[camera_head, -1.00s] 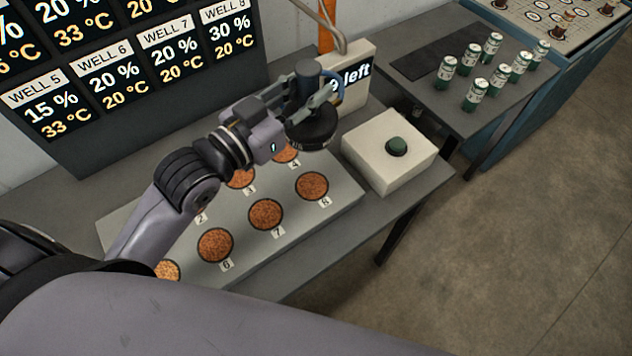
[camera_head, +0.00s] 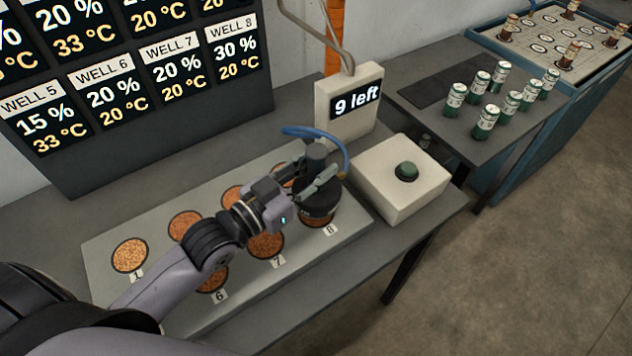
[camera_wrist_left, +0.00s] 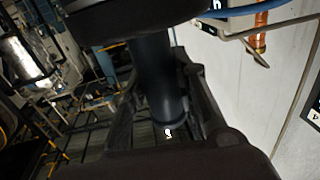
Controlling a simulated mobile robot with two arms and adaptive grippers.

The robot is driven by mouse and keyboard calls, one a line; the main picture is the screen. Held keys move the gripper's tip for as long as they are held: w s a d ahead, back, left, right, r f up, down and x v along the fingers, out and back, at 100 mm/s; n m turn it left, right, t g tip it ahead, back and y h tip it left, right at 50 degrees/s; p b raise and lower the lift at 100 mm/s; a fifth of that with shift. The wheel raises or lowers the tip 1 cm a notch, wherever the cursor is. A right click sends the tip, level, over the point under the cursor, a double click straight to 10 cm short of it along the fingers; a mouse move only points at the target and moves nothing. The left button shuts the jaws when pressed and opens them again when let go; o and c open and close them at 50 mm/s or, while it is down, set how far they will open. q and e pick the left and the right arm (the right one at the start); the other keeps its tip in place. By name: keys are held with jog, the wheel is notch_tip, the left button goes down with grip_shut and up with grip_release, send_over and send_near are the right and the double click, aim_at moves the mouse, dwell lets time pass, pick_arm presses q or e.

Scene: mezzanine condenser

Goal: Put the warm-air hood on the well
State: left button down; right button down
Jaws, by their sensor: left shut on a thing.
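The warm-air hood (camera_head: 319,206) is a dark round cap with a narrower upright handle and a blue hose (camera_head: 338,143). My left gripper (camera_head: 318,180) is shut on its handle, and the dark handle also shows between the fingers in the left wrist view (camera_wrist_left: 157,75). The hood is over well 8 (camera_head: 322,223), covering most of it; an orange-brown strip shows at its front edge. I cannot tell whether the hood touches the plate. Well 7 (camera_head: 266,246) and well 1 (camera_head: 129,255) lie in the same grey plate (camera_head: 107,234). My right gripper is not in view.
A white box with a green button (camera_head: 406,171) stands right of the plate. Behind it is a sign reading "9 left" (camera_head: 356,102). A wall board (camera_head: 120,75) lists well percentages and temperatures. Several green-white cans (camera_head: 487,121) stand on a side table at right.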

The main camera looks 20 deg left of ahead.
pick_arm(q)
jog(key=shift+f, duration=2.05)
jog(key=shift+f, duration=0.1)
jog(key=c, duration=1.3)
grip_release()
jog(key=shift+f, duration=0.15)
jog(key=shift+s+r, duration=0.1)
jog(key=shift+r, duration=0.15)
jog(key=shift+b+v, duration=1.05)
jog(key=shift+v, duration=4.9)
